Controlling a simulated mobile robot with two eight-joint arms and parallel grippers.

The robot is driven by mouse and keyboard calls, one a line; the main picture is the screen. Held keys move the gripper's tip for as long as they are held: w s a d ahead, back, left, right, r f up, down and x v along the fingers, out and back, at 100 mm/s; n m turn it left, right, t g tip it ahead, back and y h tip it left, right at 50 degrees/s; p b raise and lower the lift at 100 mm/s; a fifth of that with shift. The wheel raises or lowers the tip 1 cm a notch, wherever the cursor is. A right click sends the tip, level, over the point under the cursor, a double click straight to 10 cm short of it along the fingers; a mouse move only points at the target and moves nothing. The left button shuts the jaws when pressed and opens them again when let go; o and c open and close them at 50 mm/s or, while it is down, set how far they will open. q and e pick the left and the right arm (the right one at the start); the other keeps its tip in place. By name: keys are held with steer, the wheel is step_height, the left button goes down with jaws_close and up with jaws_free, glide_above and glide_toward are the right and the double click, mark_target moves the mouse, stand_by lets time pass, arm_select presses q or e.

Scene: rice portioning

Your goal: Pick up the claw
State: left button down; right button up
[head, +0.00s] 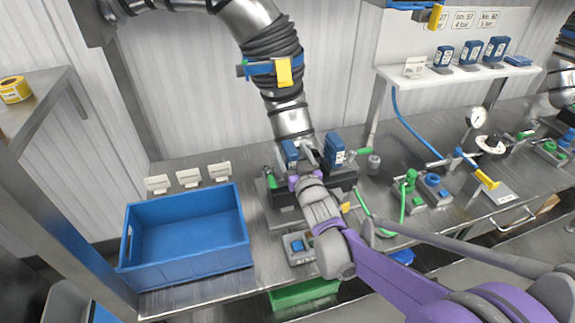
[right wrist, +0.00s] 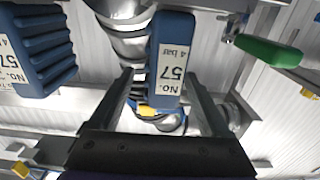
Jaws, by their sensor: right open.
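No part is plainly marked as the claw. Two blue blocks with white labels stand side by side at the foot of the ribbed metal duct. One (head: 290,151) is partly behind my right gripper (head: 308,158); the other (head: 335,149) is just right of it. In the right wrist view, a blue block labelled No. 57, 4 bar (right wrist: 172,60) shows between the two spread fingers of my right gripper (right wrist: 163,100). I cannot tell whether they touch it. A ridged blue block (right wrist: 38,50) shows at the left. My left gripper is not in view.
A blue crate (head: 190,270) stands on the left of the metal bench, with small white holders (head: 188,177) behind it. A green handle (right wrist: 268,52) shows beside the gripper. Valves, a gauge (head: 476,118) and a blue hose (head: 415,128) are at the right, below a shelf (head: 455,74).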

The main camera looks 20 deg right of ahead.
mark_target(287, 143)
steer(key=w, duration=0.4)
steer(key=shift+a+r+p, duration=0.1)
steer(key=shift+a+p, duration=0.05)
steer(key=shift+p, duration=0.15)
steer(key=shift+s, duration=0.15)
jaws_close()
steer(key=shift+r, duration=0.1)
stand_by(0.8)
